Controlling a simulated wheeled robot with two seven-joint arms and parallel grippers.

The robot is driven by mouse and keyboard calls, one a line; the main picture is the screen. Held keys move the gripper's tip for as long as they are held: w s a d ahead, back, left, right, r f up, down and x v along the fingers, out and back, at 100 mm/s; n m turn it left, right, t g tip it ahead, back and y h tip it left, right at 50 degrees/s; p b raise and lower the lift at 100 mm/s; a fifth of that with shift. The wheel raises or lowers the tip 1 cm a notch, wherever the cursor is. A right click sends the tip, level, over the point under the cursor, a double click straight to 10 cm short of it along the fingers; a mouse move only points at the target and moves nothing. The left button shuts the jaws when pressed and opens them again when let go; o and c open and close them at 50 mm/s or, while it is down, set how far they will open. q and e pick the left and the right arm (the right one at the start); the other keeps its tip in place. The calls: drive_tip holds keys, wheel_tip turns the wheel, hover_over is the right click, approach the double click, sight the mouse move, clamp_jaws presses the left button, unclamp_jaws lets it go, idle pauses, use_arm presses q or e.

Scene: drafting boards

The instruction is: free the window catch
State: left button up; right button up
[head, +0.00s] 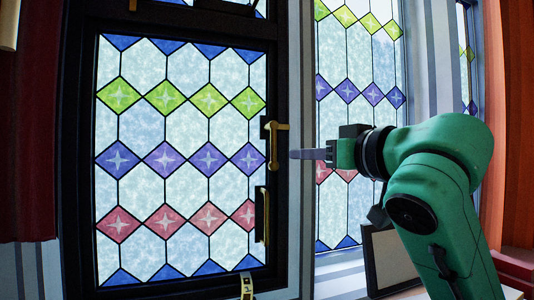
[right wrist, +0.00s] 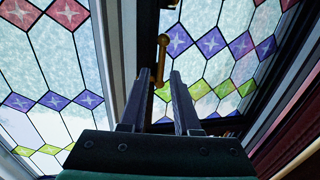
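The window catch (head: 274,146) is a brass lever on the right side of the dark window frame (head: 283,215). Its short top arm points right and its long part hangs down. My right gripper (head: 292,154) is just right of the catch, pointing left at it; a small gap shows between them. In the right wrist view my gripper (right wrist: 160,73) has its fingers apart, with the brass catch (right wrist: 162,48) showing beyond and between the tips. I cannot tell whether a finger touches it. My left gripper is in neither view.
A brass pull (head: 262,215) is on the frame below the catch. Stained-glass panes (head: 180,130) with coloured diamonds fill the window. A dark-edged panel (head: 388,257) leans at the lower right. A yellowish strip with dark marks (head: 247,286) is at the bottom. Red curtains (head: 30,130) hang left.

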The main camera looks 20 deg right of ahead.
sight(275, 152)
drive_tip(key=p+x, duration=0.2)
drive_tip(key=x, duration=0.1)
drive_tip(key=p+x, duration=0.1)
drive_tip(key=x, duration=0.2)
drive_tip(key=r+p+x, duration=0.1)
drive_tip(key=p+x, duration=0.1)
drive_tip(key=x, duration=0.1)
drive_tip(key=shift+a+r+p, duration=0.15)
drive_tip(key=shift+a+p, duration=0.15)
drive_tip(key=shift+p, duration=0.05)
drive_tip(key=x, duration=0.1)
drive_tip(key=p+x, duration=0.1)
drive_tip(key=x, duration=0.1)
drive_tip(key=shift+d+f, duration=0.15)
drive_tip(key=shift+f, duration=0.15)
drive_tip(key=shift+s, duration=0.35)
clamp_jaws()
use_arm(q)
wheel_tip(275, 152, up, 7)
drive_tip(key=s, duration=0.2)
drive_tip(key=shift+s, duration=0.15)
use_arm(e)
drive_tip(key=shift+w, duration=0.1)
drive_tip(key=shift+f, duration=0.1)
